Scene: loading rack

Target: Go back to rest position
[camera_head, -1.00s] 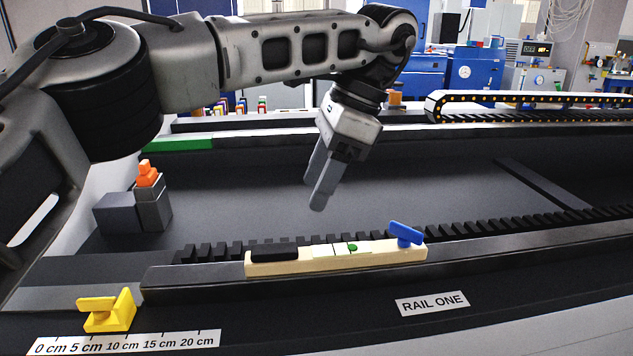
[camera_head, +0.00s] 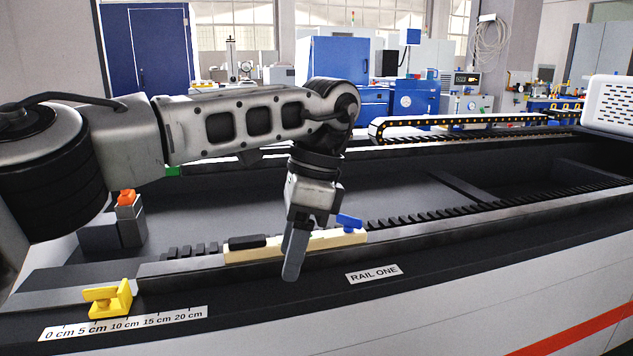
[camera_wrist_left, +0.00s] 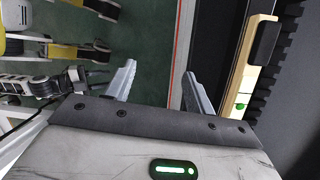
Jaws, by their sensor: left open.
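My left gripper (camera_head: 291,252) points downward in front of the cream bar on the rail in the head view, its fingers overlapping the bar's front side in the picture. In the left wrist view the two fingers (camera_wrist_left: 158,85) stand apart with nothing between them. The cream bar (camera_head: 262,253) carries a black block and a blue lever (camera_head: 348,221); it also shows at the right of the left wrist view (camera_wrist_left: 238,82).
A yellow stop (camera_head: 108,300) stands by a centimetre scale (camera_head: 125,323) at the front left. A label reading RAIL ONE (camera_head: 373,273) is on the front ledge. An orange-topped grey block (camera_head: 128,215) stands at the left.

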